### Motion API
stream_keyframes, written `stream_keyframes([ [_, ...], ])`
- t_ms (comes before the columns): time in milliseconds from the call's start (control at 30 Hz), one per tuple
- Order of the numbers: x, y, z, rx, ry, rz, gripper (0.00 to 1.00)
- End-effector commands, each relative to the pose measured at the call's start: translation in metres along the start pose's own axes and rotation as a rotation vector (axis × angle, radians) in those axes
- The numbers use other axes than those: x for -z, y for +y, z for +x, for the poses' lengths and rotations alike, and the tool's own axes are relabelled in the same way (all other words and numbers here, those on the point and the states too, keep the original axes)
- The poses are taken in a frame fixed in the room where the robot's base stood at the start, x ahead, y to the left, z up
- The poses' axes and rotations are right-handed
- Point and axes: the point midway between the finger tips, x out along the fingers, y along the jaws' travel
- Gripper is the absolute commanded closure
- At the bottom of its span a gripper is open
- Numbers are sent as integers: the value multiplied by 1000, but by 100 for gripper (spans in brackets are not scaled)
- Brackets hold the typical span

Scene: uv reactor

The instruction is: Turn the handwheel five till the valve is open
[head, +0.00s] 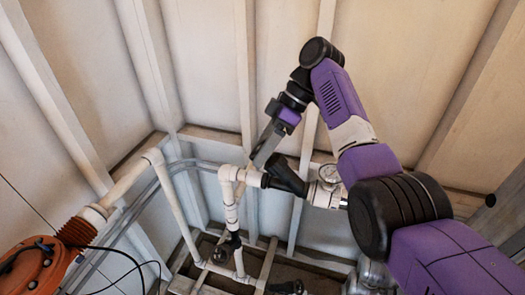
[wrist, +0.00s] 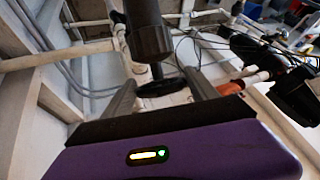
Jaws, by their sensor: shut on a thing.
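The handwheel (wrist: 163,89) is a dark round wheel in the wrist view, between the two grey fingers of my gripper (wrist: 160,82). The fingers hold it at its sides. In the head view my gripper (head: 260,153) points down at the white pipe run, left of a black angled fitting (head: 286,177). The handwheel is hard to make out there, and I can read no number on it. The black fitting also shows in the wrist view (wrist: 149,38), very close above the handwheel. How far the valve is open cannot be seen.
White pipes (head: 228,185) rise at the left, near an orange machine (head: 42,258) with cables. Another dark wheel (head: 221,256) is lower down. Panelled walls with ribs close in behind.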

Motion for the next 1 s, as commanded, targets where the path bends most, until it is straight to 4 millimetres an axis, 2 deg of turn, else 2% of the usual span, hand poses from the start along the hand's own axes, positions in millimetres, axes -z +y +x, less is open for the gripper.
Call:
stream_keyframes([
  [367, -2, 0, 3, 70, -4, -16, 73],
  [900, -2, -1, 4, 81, -6, -19, 73],
  [933, -2, -1, 4, 81, -6, -19, 28],
  [1000, -2, -1, 4, 80, -5, -19, 15],
])
